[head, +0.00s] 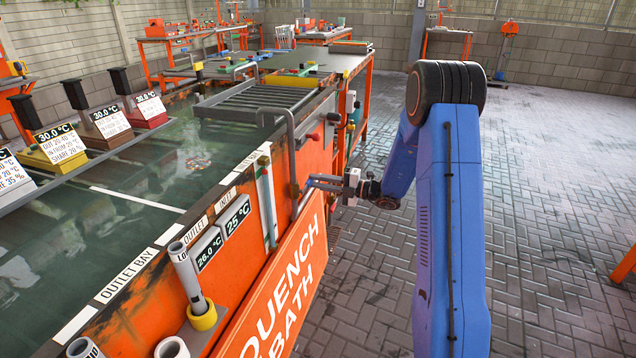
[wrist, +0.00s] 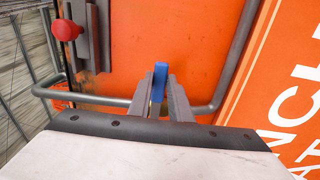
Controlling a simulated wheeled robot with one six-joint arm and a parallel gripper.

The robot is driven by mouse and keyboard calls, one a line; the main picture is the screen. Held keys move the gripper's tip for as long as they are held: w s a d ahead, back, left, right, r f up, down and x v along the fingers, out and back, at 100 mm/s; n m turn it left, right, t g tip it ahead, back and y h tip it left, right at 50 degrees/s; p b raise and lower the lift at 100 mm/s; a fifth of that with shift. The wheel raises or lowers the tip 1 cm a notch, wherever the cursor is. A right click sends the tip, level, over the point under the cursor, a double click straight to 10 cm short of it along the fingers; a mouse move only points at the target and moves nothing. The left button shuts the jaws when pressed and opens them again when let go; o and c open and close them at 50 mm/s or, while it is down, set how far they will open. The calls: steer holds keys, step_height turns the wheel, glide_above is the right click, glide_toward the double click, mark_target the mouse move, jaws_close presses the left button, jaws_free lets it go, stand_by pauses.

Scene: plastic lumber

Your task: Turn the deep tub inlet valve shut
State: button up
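A blue lever handle (wrist: 160,75) stands in front of the orange bath side in the wrist view, on a grey bent pipe (wrist: 100,99). My gripper (wrist: 160,88) has one finger on each side of the lever, and the lever fills the narrow gap between the fingertips. In the head view my gripper (head: 312,184) is at the right side of the quench bath, beside the grey pipework.
A red knob (wrist: 66,30) sits on a grey bracket left of the lever. The orange quench bath panel (head: 285,285) is close by. Brick floor (head: 550,200) is clear on the right.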

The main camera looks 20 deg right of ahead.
steer(key=o, duration=0.4)
steer(key=shift+d+f, duration=0.1)
steer(key=shift+c, duration=0.2)
steer(key=v, duration=1.7)
steer(key=shift+d, duration=0.15)
steer(key=shift+s, duration=0.1)
